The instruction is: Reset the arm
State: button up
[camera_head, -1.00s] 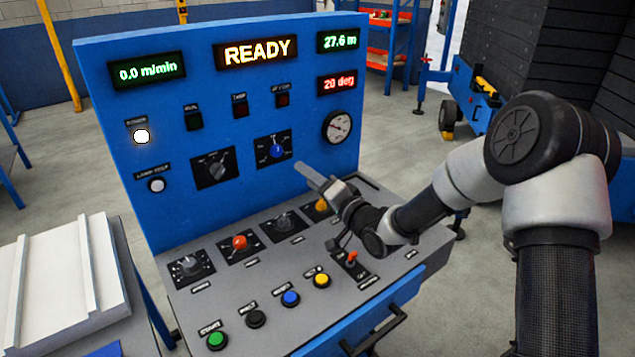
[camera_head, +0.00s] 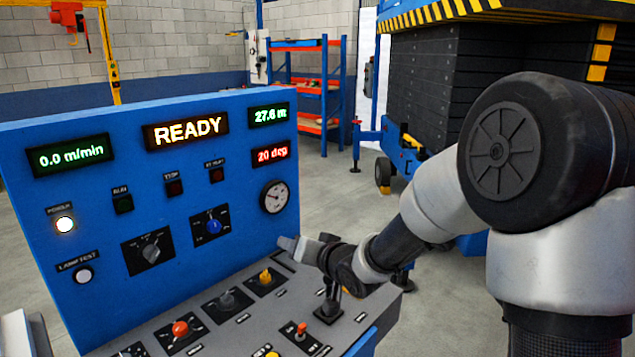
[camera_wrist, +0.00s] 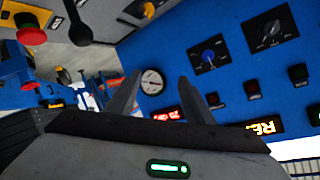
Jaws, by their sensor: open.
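My arm reaches in from the right in the head view. My gripper (camera_head: 290,243) is in front of the blue upright panel (camera_head: 100,220), low and to the right of the blue-knobbed selector (camera_head: 212,226). In the wrist view the two fingers of my gripper (camera_wrist: 164,95) stand apart with nothing between them. The round gauge (camera_wrist: 152,82) shows in the gap beyond them. In the head view the gripper hides part of the right end of the grey sloping desk (camera_head: 235,325).
The panel reads READY (camera_head: 186,131). Blue shelving (camera_head: 312,90) and a dark stack (camera_head: 420,95) stand behind. Floor lies open between them.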

jog(key=s+d+r+g+h, duration=0.1)
jog(key=s+d+r+h, duration=0.3)
jog(key=s+d, duration=0.3)
jog(key=s+d+r+g+h, duration=0.1)
jog(key=s+d+r+h, duration=0.3)
jog(key=d, duration=0.6)
jog(key=s+d+g+p, duration=0.1)
jog(key=s+d+g, duration=0.1)
jog(key=s, duration=0.9)
jog(key=s+d+g, duration=0.2)
jog(key=s, duration=1)
notch_tip(320, 180, up, 17)
jog(key=p, duration=1.6)
jog(key=shift+w+f+y, duration=0.2)
jog(key=shift+w+y, duration=0.1)
jog(key=shift+w, duration=0.15)
jog(key=shift+a, duration=0.15)
